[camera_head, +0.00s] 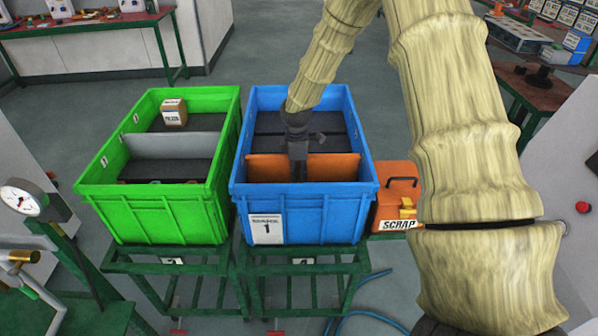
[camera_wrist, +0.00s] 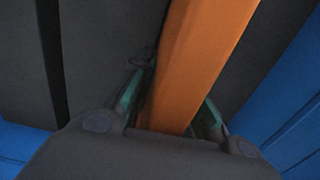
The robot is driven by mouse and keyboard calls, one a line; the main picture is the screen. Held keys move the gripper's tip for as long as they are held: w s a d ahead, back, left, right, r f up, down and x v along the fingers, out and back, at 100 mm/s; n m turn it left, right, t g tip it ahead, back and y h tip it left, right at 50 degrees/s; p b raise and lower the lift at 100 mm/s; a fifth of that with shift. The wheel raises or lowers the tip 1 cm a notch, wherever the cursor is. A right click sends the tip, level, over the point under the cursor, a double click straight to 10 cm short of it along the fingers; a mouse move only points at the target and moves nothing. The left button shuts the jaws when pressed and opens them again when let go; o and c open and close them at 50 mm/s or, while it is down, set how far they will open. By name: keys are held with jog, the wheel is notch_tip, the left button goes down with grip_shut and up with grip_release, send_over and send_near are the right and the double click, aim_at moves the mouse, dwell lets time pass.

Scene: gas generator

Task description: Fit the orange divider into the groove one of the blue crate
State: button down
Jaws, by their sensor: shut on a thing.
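The orange divider (camera_head: 333,167) stands upright inside the blue crate (camera_head: 303,211), spanning across it near the front part. I cannot tell which groove its ends are in, or whether it is fully seated. My gripper (camera_head: 298,165) reaches down into the crate and is shut on the divider's top edge near its middle. In the wrist view, the orange divider (camera_wrist: 200,60) runs between the two fingers of my gripper (camera_wrist: 180,115). The gripper hides the middle of the divider in the head view. The crate's floor is dark, with a dark strip across it.
A green crate (camera_head: 165,214) stands close on the left, with a grey divider (camera_head: 175,146) and a small brown box (camera_head: 173,112). An orange scrap box (camera_head: 400,185) stands right of the blue crate. Both crates rest on green stands (camera_head: 300,255).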

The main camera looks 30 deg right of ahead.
jog(key=shift+f, duration=0.15)
jog(key=c, duration=1.4)
grip_release()
jog(key=shift+o, duration=0.2)
jog(key=shift+r, duration=0.2)
notch_tip(320, 180, up, 12)
jog(key=b, duration=0.2)
jog(key=shift+a+b, duration=0.15)
jog(key=shift+b, duration=0.15)
